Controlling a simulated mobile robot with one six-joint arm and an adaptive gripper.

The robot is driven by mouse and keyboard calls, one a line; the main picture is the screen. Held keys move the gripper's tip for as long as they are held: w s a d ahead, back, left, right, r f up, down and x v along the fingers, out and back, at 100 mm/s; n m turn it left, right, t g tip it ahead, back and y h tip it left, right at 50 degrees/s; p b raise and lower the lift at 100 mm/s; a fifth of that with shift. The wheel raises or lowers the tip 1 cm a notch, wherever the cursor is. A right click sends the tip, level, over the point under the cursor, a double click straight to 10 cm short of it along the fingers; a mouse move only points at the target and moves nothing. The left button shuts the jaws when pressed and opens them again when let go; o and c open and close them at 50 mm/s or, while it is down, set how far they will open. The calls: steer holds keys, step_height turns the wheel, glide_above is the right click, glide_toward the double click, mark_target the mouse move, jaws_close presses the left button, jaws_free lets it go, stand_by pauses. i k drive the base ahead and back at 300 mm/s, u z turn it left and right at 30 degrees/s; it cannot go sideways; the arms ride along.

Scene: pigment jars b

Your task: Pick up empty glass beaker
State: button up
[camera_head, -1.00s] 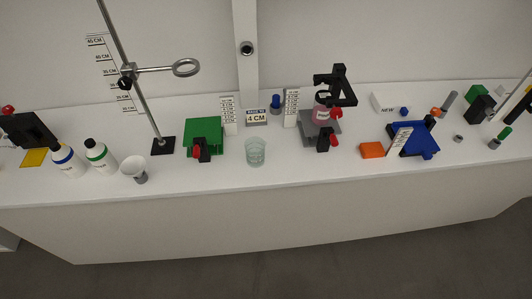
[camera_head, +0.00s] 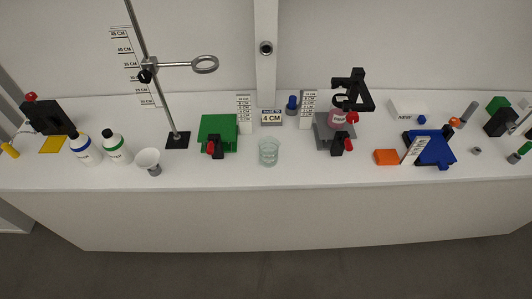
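The glass beaker (camera_head: 268,152) stands upright near the front middle of the white bench (camera_head: 300,172). It is clear with a faint bluish-green tint, and I cannot make out any contents. It stands apart from the things around it, with the green block to its left and the grey stand to its right.
A retort stand with a ring (camera_head: 204,64) rises at the left, beside the green block (camera_head: 218,134). A white funnel (camera_head: 149,160) and two bottles (camera_head: 117,147) stand further left. A grey stand (camera_head: 333,131) holds a pink jar (camera_head: 338,117). Bare bench lies in front of the beaker.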

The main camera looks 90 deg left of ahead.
mark_target(268, 146)
steer(key=z, duration=0.1)
steer(key=k, duration=0.15)
steer(key=u, duration=2.85)
steer(key=k, duration=0.6)
steer(key=z, duration=0.2)
steer(key=i, duration=0.25)
